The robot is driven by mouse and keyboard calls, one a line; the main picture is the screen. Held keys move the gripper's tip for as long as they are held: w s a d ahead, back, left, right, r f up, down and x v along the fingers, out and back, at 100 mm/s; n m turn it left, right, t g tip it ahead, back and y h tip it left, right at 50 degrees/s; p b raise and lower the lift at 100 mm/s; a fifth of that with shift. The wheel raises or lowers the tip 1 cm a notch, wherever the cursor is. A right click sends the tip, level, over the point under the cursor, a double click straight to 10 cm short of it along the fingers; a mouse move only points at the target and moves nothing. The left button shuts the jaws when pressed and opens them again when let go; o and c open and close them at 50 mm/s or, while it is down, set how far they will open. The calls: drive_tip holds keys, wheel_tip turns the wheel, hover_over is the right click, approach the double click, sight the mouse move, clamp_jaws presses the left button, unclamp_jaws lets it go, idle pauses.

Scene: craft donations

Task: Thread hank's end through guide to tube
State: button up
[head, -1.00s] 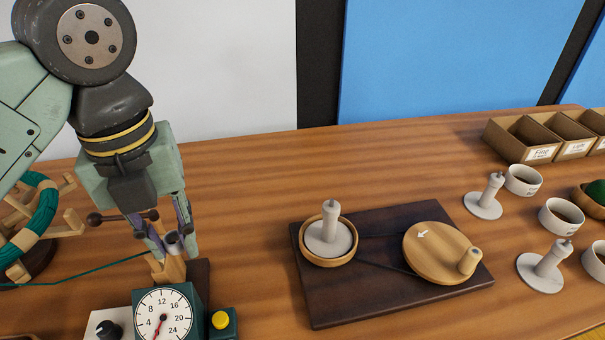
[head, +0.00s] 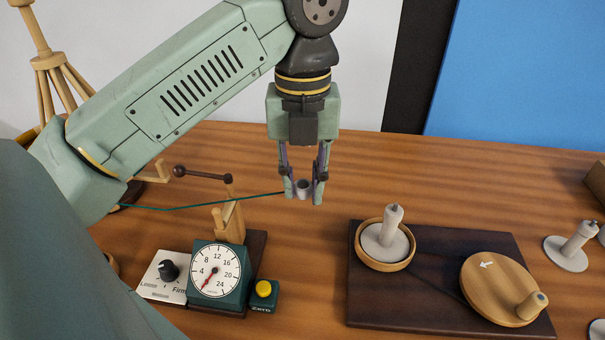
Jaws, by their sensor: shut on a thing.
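My gripper (head: 304,190) is shut on a small grey piece (head: 303,186) at the end of the teal yarn (head: 200,203), held above the table, right of the wooden guide (head: 230,222). The yarn runs left from the gripper and crosses at the guide's top; I cannot tell whether it lies in the guide's opening. The hank is hidden behind my arm. The pale tube (head: 392,226) stands upright in the winder's round wooden holder (head: 384,262), to the right of and below my gripper in the picture.
A dial box (head: 216,272), a tension knob (head: 168,270) and a yellow button (head: 264,288) stand in front of the guide. The winder's crank wheel (head: 500,290) is at right, with another pale tube (head: 575,247) beyond.

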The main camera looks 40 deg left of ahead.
drive_tip(key=shift+f+b, duration=1.45)
drive_tip(key=shift+f, duration=0.8)
wheel_tip(320, 180, up, 3)
drive_tip(key=p, duration=0.4)
hover_over(395, 213)
drive_tip(key=shift+w+d+f, duration=0.1)
drive_tip(key=shift+f+b, duration=1.1)
drive_tip(key=shift+f, duration=0.25)
drive_tip(key=o, duration=0.8)
drive_tip(key=shift+c, duration=0.2)
drive_tip(key=shift+r, duration=0.1)
